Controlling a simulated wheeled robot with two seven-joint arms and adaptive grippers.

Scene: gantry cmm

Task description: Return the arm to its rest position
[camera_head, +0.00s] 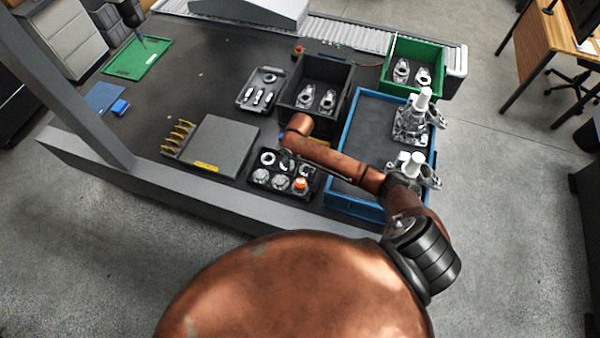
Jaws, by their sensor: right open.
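My copper-coloured right arm (335,162) comes up from the bottom of the view, bends at a dark joint on the right and reaches back left over the table. My right gripper (287,160) is small and dark here, below the wrist, over or beside the black tray of round parts (254,180). It is open, and I see nothing held in it. The forearm passes across the front of the blue-rimmed tray (343,205) and partly hides it. The gap between gripper and parts cannot be judged. My left gripper is not in view.
Metal castings (412,122) stand in the blue-rimmed tray. A black bin (345,78) and a green bin (440,60) hold parts behind. A grey plate (218,145) lies left of the gripper. A grey beam (165,190) runs along the table's front. The dark table's left middle is mostly clear.

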